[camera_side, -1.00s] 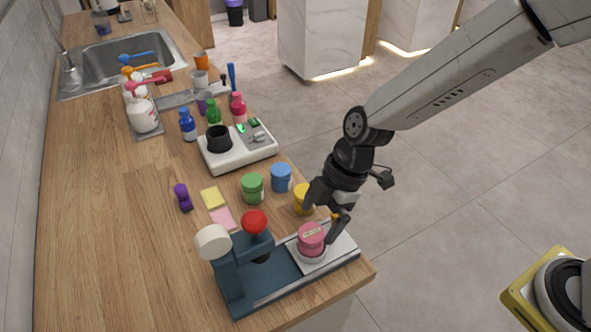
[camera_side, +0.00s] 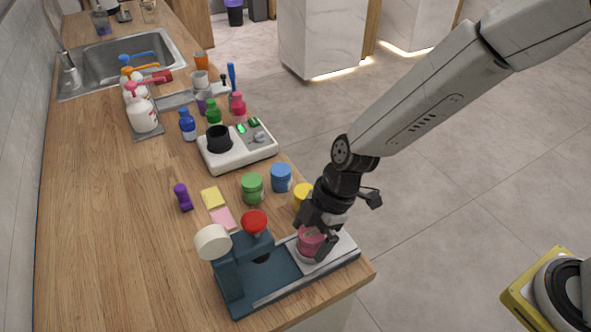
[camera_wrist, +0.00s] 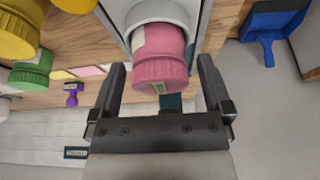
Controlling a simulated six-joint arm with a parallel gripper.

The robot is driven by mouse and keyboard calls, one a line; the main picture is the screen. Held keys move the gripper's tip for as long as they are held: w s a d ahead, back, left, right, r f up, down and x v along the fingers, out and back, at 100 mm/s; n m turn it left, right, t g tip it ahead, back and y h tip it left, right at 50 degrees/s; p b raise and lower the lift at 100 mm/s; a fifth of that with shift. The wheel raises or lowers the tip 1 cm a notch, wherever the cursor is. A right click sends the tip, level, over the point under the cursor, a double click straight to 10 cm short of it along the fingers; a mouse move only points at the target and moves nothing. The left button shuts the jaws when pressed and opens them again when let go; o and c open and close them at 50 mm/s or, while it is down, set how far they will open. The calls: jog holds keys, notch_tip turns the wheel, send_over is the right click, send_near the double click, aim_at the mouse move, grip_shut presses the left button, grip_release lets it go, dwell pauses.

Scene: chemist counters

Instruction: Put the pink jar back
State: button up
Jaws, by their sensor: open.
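The pink jar (camera_side: 309,243) stands on the light plate (camera_side: 342,250) of the dark blue press-like device (camera_side: 232,272) at the counter's front end. In the wrist view the pink jar (camera_wrist: 161,58) shows its ribbed lid with a small label, between my finger tips and a little beyond them. My gripper (camera_side: 313,240) is open and reaches down around the jar from above. In the side view its fingers hide part of the jar. In the wrist view my gripper (camera_wrist: 160,75) has a finger on either side of the jar, with gaps visible.
Green (camera_side: 252,188), blue (camera_side: 281,177) and yellow (camera_side: 303,195) jars stand in a row behind the device, the yellow one close to my gripper. A white instrument (camera_side: 237,150) stands farther back. The counter's left part is mostly clear.

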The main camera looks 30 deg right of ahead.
grip_shut()
jog(key=shift+r, duration=0.15)
jog(key=shift+r, duration=0.45)
jog(key=s+d+r, duration=0.7)
jog(key=s+r, duration=0.4)
jog(key=s, duration=0.1)
jog(key=shift+r, duration=0.4)
jog(key=shift+d, duration=0.1)
dwell(0.5)
